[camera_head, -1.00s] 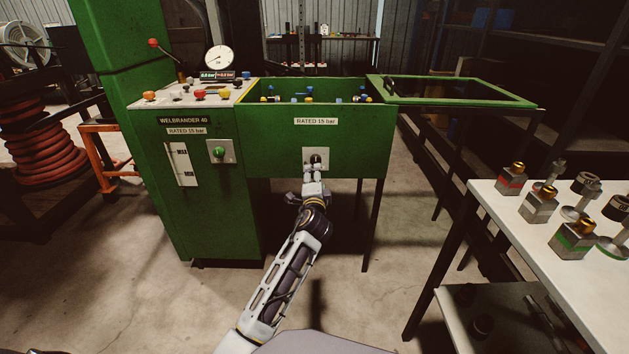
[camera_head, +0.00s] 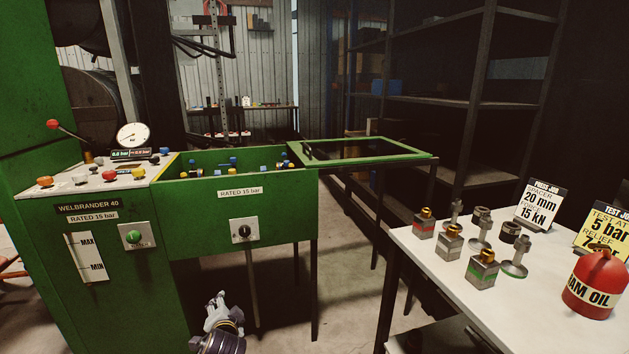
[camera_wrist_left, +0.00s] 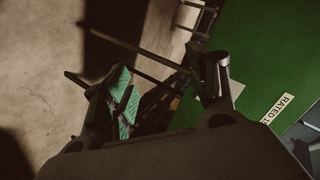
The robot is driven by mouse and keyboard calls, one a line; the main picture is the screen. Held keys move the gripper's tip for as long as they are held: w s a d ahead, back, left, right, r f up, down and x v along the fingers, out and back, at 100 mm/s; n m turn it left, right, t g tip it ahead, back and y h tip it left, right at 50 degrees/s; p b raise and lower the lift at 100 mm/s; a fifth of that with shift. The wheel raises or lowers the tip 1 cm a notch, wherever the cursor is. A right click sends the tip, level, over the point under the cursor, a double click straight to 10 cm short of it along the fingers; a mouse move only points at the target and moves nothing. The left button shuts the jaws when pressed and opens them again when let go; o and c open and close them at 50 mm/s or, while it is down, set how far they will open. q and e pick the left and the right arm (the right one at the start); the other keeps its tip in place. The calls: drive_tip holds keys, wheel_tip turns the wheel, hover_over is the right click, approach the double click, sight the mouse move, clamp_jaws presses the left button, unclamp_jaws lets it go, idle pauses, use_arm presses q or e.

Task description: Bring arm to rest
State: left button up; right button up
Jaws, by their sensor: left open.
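My left gripper (camera_head: 219,308) is low in the head view, in front of the green machine (camera_head: 245,200) and below its black knob (camera_head: 244,232). It is apart from the knob. In the left wrist view the fingers (camera_wrist_left: 172,88) are spread, one with green pads, and I see nothing held between them. The machine's green side with part of a "RATED" label (camera_wrist_left: 279,108) shows to the right of the fingers there. My right gripper is in neither view.
A white table (camera_head: 435,270) on the right holds several metal blocks, fittings, signs and a red oil can (camera_head: 596,284). An open green-framed lid (camera_head: 375,152) extends right from the machine's trough. Bare floor (camera_head: 337,290) shows between machine and table.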

use_arm(q)
drive_tip(key=s+d+f+n+g+h, duration=0.1)
drive_tip(key=s+f+g, duration=0.3)
drive_tip(key=s, duration=1)
drive_tip(key=s+d+f+n+g+h+p, duration=0.1)
drive_tip(key=s+d+f+n+g+h, duration=0.1)
drive_tip(key=s, duration=1.3)
drive_tip(key=shift+f+n+g+h+p, duration=0.3)
drive_tip(key=shift+f+n+g+h, duration=0.5)
drive_tip(key=shift+f+n+g, duration=0.75)
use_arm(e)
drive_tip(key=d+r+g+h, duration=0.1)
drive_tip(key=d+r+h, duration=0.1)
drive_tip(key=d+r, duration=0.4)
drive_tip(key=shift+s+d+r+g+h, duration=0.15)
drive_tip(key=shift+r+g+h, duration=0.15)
use_arm(q)
drive_tip(key=shift+f+m+t, duration=0.25)
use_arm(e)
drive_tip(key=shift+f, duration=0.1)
